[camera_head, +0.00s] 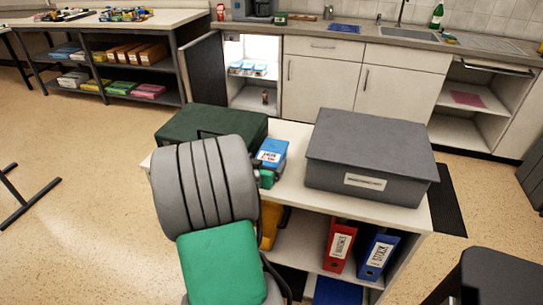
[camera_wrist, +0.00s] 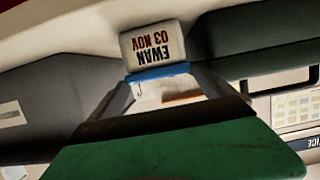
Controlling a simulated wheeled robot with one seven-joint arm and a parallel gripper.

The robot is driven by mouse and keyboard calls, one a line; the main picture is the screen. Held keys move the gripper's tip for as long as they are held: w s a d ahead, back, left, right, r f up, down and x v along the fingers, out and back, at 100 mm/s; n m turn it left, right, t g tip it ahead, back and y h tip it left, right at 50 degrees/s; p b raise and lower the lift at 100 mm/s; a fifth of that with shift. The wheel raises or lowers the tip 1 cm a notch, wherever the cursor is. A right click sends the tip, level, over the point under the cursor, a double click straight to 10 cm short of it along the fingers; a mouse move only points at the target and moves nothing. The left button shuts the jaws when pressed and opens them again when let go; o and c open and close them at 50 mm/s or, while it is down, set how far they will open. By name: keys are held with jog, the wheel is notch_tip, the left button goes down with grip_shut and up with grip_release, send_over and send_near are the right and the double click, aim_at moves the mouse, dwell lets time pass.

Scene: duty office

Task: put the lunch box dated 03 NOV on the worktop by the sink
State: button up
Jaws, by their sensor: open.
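A lunch box with a blue top and a white label (camera_head: 271,153) stands on the white top of a low shelf unit, between a dark green case and a grey box. In the wrist view its label (camera_wrist: 155,47) appears upside down and reads EWAN 03 NOV. My gripper (camera_wrist: 165,88) is open, its tips close to the lunch box; whether they touch it is unclear. In the head view my arm hides much of the gripper. The sink (camera_head: 408,35) is set in the worktop (camera_head: 340,46) along the back wall.
The grey lidded box (camera_head: 370,150) stands right of the lunch box, the dark green case (camera_head: 195,125) to its left. An open fridge (camera_head: 250,65) holds several containers. A green bottle (camera_head: 437,16) stands behind the sink. A black stool (camera_head: 490,275) is at front right.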

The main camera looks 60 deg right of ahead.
aim_at(272, 151)
jog(key=x, duration=0.7)
jog(key=shift+d+r, duration=0.1)
jog(key=shift+d, duration=0.2)
jog(key=shift+c, duration=0.4)
jog(key=c, duration=1.5)
jog(key=shift+w+r, duration=0.1)
jog(key=shift+r, duration=0.05)
jog(key=shift+c, duration=1)
